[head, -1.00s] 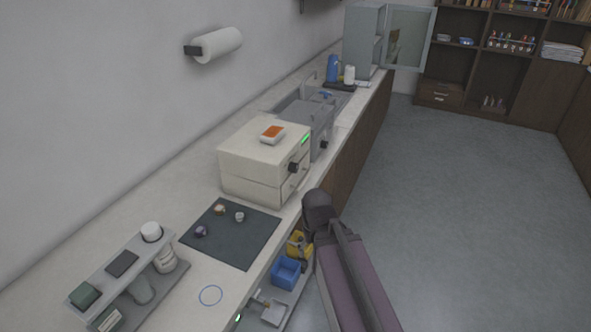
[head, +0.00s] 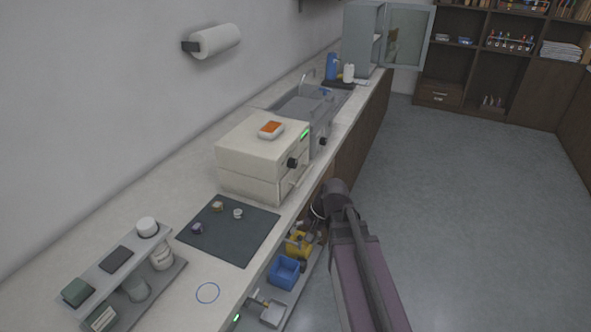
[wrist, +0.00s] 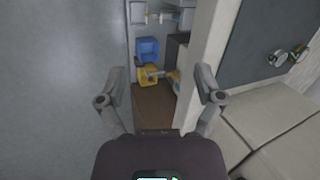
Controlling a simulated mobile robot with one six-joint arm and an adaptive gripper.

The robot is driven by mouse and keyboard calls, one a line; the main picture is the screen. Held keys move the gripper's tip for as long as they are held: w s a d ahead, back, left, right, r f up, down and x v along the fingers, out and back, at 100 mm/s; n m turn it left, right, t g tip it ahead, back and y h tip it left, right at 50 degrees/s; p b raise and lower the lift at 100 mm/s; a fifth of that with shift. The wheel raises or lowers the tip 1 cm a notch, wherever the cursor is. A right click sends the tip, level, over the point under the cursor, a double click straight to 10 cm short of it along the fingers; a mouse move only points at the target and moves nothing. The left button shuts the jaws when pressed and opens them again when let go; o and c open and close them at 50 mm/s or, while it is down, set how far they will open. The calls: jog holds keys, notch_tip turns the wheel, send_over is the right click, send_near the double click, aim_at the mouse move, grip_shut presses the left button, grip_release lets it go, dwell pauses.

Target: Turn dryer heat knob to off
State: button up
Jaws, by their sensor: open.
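The dryer looks to be the cream box (head: 250,165) on the counter, with a green display (head: 304,134) and a black knob (head: 292,163) on its front. The knob's pointer is too small to read. In the wrist view the cream box (wrist: 270,135) fills the lower right, its knob out of view. My gripper (wrist: 160,90) is open and empty, pointing down beside the counter front. In the head view my arm stands right of and below the box, apart from it, and hides most of the gripper.
A dark mat (head: 228,243) with several small pieces lies in front of the box. Below the counter are a blue bin (head: 284,272) and a yellow item (head: 299,243). Another black knob (head: 323,141) sits beyond the box. The floor (head: 455,220) at right is clear.

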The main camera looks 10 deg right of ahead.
jog(key=w+d+m+t+y+b, duration=0.1)
jog(key=w+m+t+y+b, duration=0.15)
jog(key=w+m, duration=0.25)
jog(key=m+t+y+b, duration=0.5)
jog(key=m+t+y, duration=0.25)
jog(key=m, duration=0.55)
send_near(296, 164)
jog(key=v, duration=0.4)
jog(key=shift+w+g, duration=0.3)
jog(key=x, duration=1.4)
jog(key=shift+s, duration=0.1)
jog(key=shift+r, duration=0.1)
jog(key=c, duration=1.2)
